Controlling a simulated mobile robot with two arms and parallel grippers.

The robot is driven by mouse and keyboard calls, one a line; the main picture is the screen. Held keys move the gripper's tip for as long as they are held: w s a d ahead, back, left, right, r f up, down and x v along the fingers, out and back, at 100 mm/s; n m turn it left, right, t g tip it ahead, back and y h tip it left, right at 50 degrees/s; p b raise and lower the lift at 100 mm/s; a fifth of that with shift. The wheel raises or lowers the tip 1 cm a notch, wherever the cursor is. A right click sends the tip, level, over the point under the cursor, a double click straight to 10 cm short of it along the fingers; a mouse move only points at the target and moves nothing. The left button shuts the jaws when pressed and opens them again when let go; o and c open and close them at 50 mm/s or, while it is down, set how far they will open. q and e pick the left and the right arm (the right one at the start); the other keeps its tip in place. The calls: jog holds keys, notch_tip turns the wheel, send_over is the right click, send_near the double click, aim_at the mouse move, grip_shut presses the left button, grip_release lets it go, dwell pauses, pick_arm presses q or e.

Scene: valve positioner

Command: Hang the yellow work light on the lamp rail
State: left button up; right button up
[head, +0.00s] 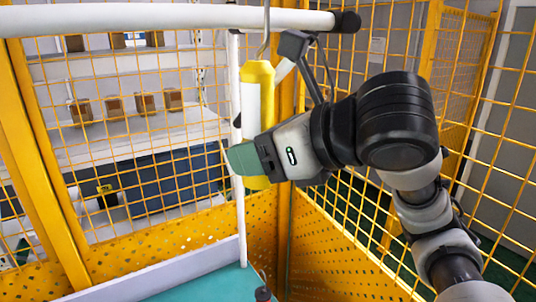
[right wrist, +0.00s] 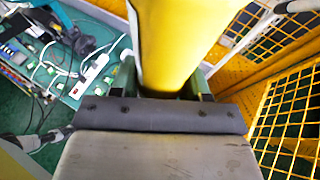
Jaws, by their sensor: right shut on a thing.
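The yellow work light (head: 258,95) hangs upright in the head view, with a pale lens strip on its side and a thin metal hook (head: 264,45) at its top. The lamp rail (head: 150,18) is a white horizontal bar across the top. The hook crosses the rail's height near its right part; I cannot tell whether it rests over the bar. My right gripper (head: 243,160) is shut around the lower body of the light. In the right wrist view the light's yellow body (right wrist: 180,45) stands between the green fingers. My left gripper is not in view.
The rail ends in a black cap (head: 346,21). A white upright post (head: 238,215) stands just left of the light. Yellow mesh fencing (head: 130,165) surrounds the area, with shelves of boxes (head: 145,104) beyond. A white power strip (right wrist: 97,68) and cables show in the right wrist view.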

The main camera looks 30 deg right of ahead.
jog(key=w+f+b, duration=0.1)
jog(key=w+f, duration=0.1)
jog(key=w, duration=0.4)
jog(key=shift+w, duration=0.15)
dwell(0.5)
jog(key=shift+a+f, duration=0.1)
jog(key=o, duration=1.1)
jog(key=shift+o, duration=0.2)
jog(key=b+v, duration=0.3)
jog(key=v, duration=0.7)
jog(key=shift+s+d+b, duration=0.2)
jog(key=shift+s+b, duration=0.1)
jog(key=shift+b, duration=0.1)
